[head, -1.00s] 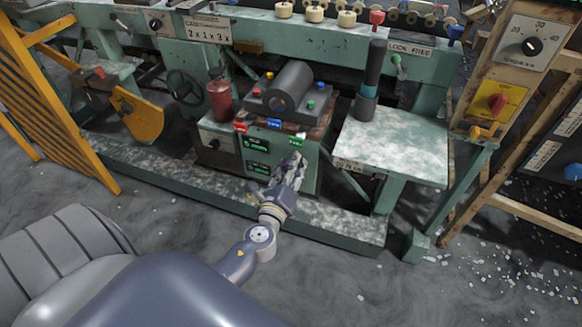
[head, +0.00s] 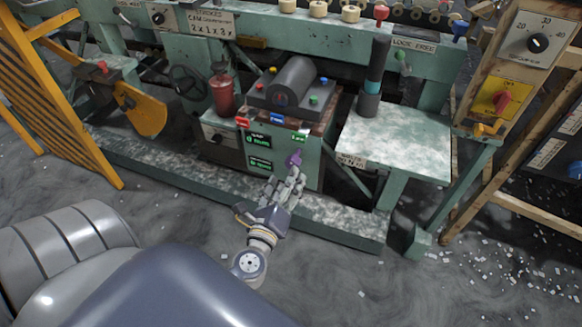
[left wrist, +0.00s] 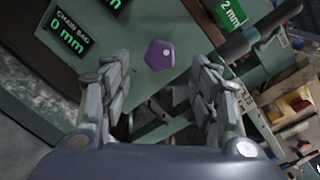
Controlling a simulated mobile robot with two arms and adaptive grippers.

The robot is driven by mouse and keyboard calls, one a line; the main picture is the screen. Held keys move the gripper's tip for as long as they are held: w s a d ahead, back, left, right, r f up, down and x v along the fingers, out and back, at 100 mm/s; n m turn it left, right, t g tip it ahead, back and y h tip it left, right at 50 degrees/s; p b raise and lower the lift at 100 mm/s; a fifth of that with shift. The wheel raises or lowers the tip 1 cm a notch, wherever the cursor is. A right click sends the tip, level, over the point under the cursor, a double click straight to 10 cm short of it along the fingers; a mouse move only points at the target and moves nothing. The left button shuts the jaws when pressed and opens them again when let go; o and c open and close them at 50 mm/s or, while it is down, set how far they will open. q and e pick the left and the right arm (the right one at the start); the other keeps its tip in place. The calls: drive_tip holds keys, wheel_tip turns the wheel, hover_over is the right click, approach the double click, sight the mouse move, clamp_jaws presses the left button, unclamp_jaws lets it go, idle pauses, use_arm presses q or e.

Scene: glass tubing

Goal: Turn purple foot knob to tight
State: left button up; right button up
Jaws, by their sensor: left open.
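The purple foot knob (head: 294,158) is a small angular knob on the front of the green machine housing, right of the green readouts. In the left wrist view the purple knob (left wrist: 159,55) shows as a five-sided shape with a pale dot, beyond and between my finger tips. My left gripper (head: 290,182) is open and empty, just below and in front of the knob, apart from it. In the left wrist view its two fingers (left wrist: 160,85) stand wide apart on either side. My right gripper is not in view.
The green housing (head: 230,150) carries dark readouts (head: 258,141) and small coloured tags. A speckled table (head: 395,140) stands to the right, with a leg below. A speckled foot beam (head: 190,180) runs low along the front.

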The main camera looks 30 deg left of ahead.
use_arm(q)
drive_tip(key=shift+v, duration=2.3)
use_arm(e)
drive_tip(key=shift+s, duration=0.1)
